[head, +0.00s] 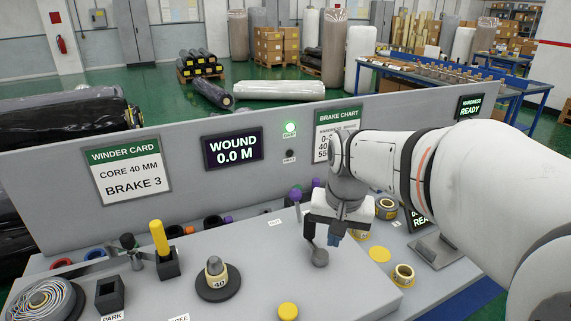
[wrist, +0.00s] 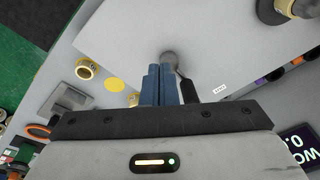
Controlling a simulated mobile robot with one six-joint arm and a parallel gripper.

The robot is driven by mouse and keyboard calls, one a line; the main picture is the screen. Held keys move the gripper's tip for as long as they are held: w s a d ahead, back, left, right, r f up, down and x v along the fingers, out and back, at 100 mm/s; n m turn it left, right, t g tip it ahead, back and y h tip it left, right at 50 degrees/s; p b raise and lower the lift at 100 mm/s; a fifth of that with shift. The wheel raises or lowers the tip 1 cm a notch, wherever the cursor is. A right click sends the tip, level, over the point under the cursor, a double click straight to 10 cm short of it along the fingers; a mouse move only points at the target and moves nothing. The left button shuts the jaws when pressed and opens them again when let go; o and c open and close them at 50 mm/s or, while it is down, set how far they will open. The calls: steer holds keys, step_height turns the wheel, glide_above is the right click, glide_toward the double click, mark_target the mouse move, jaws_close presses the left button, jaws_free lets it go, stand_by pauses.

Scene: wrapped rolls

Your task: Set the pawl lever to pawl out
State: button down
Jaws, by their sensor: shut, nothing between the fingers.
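The pawl lever has a round grey pivot (head: 320,257) on the grey bench top and a thin arm ending in a dark grip. The pivot also shows in the wrist view (wrist: 170,56), with the dark grip (wrist: 187,92) right of my fingers. An OUT label (head: 274,222) lies left of the lever in the head view; the label is also in the wrist view (wrist: 219,90). My gripper (head: 334,239) is shut and empty, pointing down. Its blue fingers (wrist: 160,85) are beside the grip, on the side away from OUT. I cannot tell whether they touch.
A cone marked 40 (head: 216,278), a yellow-handled lever (head: 160,240) and a yellow button (head: 288,311) are on the bench. Tape rolls (head: 404,275) and a yellow disc (head: 379,254) lie on the right. A grey panel (head: 60,195) stands behind. The display (head: 233,149) reads WOUND 0.0 M.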

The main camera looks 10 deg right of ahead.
steer(key=w+d+r+m+g+p, duration=0.1)
steer(key=w+m+p, duration=0.3)
steer(key=w, duration=1)
steer(key=w+d+r+m+g+p, duration=0.15)
steer(key=w+m, duration=0.35)
steer(key=w, duration=0.9)
steer(key=p, duration=0.4)
glide_above(298, 207)
steer(key=w+d, duration=0.2)
step_height(298, 207, down, 9)
steer(key=shift+s+d+m+t+y, duration=0.15)
steer(key=shift+m+t+y, duration=0.15)
steer(key=shift+t+y, duration=0.15)
